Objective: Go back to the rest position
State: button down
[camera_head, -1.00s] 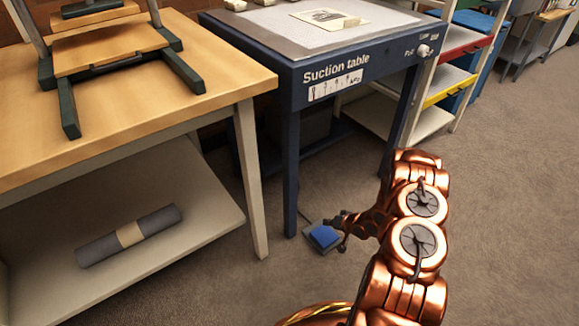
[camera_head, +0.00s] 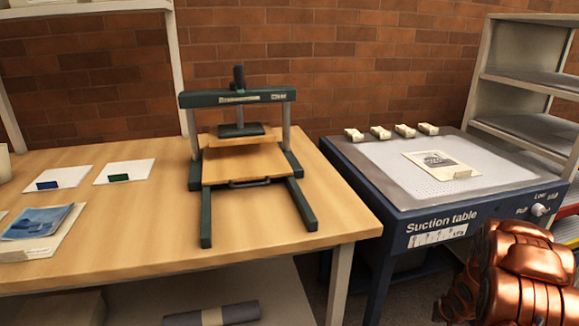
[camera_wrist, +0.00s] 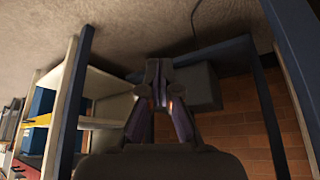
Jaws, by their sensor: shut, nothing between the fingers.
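My gripper (camera_wrist: 159,80) is in the middle of the wrist view with its fingers together and nothing held. The wrist view is turned over, with the carpet at the top. The blue legs of the suction table stand on both sides of the gripper there, and a dark box (camera_wrist: 198,88) shows behind the fingers. In the head view only copper parts of my arm show at the lower right, in front of the suction table (camera_head: 385,195); the fingers are out of that frame.
A wooden table (camera_head: 130,225) with a green press (camera_head: 237,98) and several cards stands left of the suction table. A rolled grey bundle (camera_head: 240,312) lies below it. Grey shelves (camera_head: 530,85) stand at the right. Brick wall closes the back.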

jog(key=s+a+r+g+h+p, duration=0.1)
jog(key=s+a+r+p, duration=0.25)
jog(key=r, duration=0.75)
jog(key=s+a+r+g+p, duration=0.1)
jog(key=s+a+r+p, duration=0.25)
jog(key=r, duration=0.75)
jog(key=s+a+r+g+h+p, duration=0.1)
jog(key=s+a+r+p, duration=0.3)
jog(key=r, duration=0.6)
jog(key=s+a+r+n+g+y+p, duration=0.1)
jog(key=s+a+r+g+y+p, duration=0.1)
jog(key=s+a+r+p, duration=0.5)
jog(key=s+a+r+n+g+y+p, duration=0.1)
jog(key=s+a+r+p, duration=0.7)
jog(key=s+r, duration=1)
jog(key=s+a+n+g, duration=0.1)
jog(key=s+a, duration=0.1)
jog(key=a, duration=0.1)
jog(key=shift+s+r+n+y, duration=0.15)
jog(key=shift+r+n+y, duration=0.15)
jog(key=shift+r+y, duration=0.1)
